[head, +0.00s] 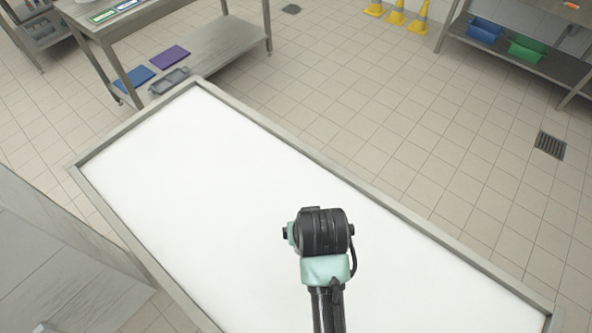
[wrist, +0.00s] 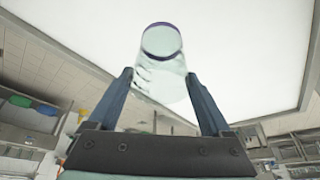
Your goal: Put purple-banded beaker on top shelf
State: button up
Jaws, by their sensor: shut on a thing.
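In the wrist view, a clear beaker (wrist: 163,80) with a purple band around its far round end (wrist: 162,41) sits between the two fingers of my gripper (wrist: 160,73). The fingers are shut on its sides. It is seen nearly end-on against a bright white area. In the head view my arm shows, but my gripper and the beaker are out of sight. I cannot tell which shelf is the task's top shelf.
A bare white surface with a grey raised rim (head: 330,165) lies under my arm. A steel table (head: 215,60) with a lower shelf stands at upper left. A rack (head: 555,65) at upper right holds a blue bin (head: 486,30) and a green bin (head: 526,48). Yellow cones (head: 396,14) stand nearby.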

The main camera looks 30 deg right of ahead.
jog(key=shift+d+f, duration=0.1)
jog(key=shift+f, duration=0.1)
notch_tip(320, 180, down, 4)
jog(key=shift+f, duration=0.1)
jog(key=shift+f+p, duration=0.4)
jog(key=shift+f, duration=2.2)
jog(key=shift+f, duration=0.15)
jog(key=o, duration=1.1)
jog(key=shift+o, duration=0.2)
jog(key=v, duration=1.2)
